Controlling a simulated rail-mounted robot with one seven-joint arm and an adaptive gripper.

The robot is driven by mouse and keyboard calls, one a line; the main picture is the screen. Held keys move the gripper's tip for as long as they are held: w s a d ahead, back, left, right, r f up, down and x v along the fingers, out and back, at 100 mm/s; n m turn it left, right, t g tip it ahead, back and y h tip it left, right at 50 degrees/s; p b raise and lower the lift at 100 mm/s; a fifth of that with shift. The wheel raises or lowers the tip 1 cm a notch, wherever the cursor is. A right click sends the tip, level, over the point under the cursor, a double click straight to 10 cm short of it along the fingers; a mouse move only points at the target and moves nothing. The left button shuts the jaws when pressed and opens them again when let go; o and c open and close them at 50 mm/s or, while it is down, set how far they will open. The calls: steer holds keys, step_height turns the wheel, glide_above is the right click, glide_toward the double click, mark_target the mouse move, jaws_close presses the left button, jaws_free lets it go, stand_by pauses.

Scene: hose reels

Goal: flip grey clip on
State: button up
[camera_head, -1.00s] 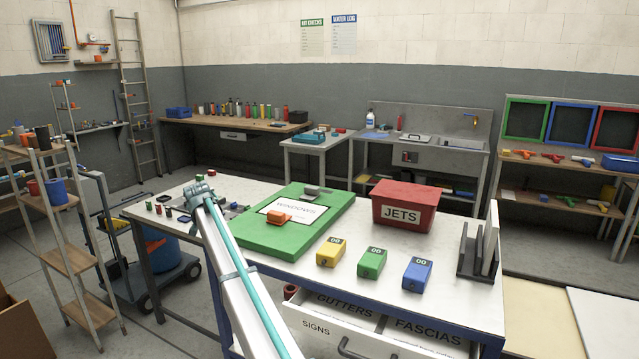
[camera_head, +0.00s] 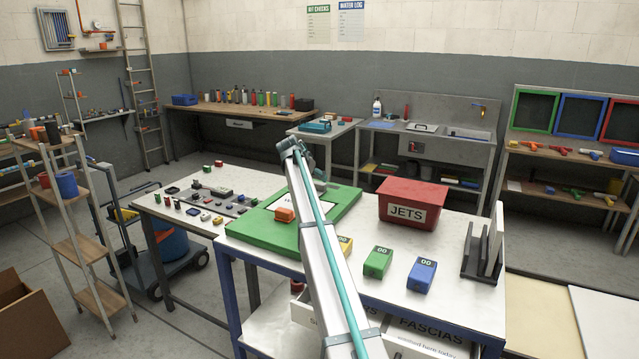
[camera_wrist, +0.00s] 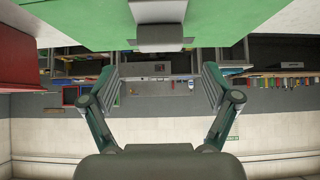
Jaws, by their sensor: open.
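The green board (camera_head: 265,235) lies on the white table and carries a white sheet and an orange clip (camera_head: 284,215). The grey clip (camera_head: 320,186) is at the board's far edge, partly hidden by my arm. In the wrist view, which is upside down, the grey clip (camera_wrist: 158,12) is at the top middle, with a grey part overhanging the board's edge. My gripper (camera_wrist: 158,72) is open and empty, its two fingers spread wide. The fingers are apart from the clip, which is centred between them in the picture. In the head view my gripper is mostly hidden behind my arm.
The red JETS box (camera_head: 412,203) stands right of the board. Yellow, green (camera_head: 377,262) and blue (camera_head: 421,275) blocks sit in front. A grey rack (camera_head: 483,248) holds upright panels at the right. Small parts (camera_head: 210,200) lie on the left table. An open drawer is below.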

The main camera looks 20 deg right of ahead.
mark_target(319, 183)
steer(key=p+x, duration=0.1)
steer(key=x, duration=0.6)
steer(key=shift+w+p, duration=0.1)
steer(key=shift+p, duration=0.2)
jaws_close()
steer(key=shift+s+a+f+b, duration=0.2)
steer(key=shift+s+a+b, duration=0.55)
steer(key=shift+s+a, duration=0.45)
steer(key=shift+a, duration=0.15)
steer(key=shift+c, duration=2.2)
jaws_free()
steer(key=o, duration=0.4)
steer(key=shift+a+r, duration=0.1)
steer(key=shift+r, duration=0.05)
steer(key=shift+o, duration=0.2)
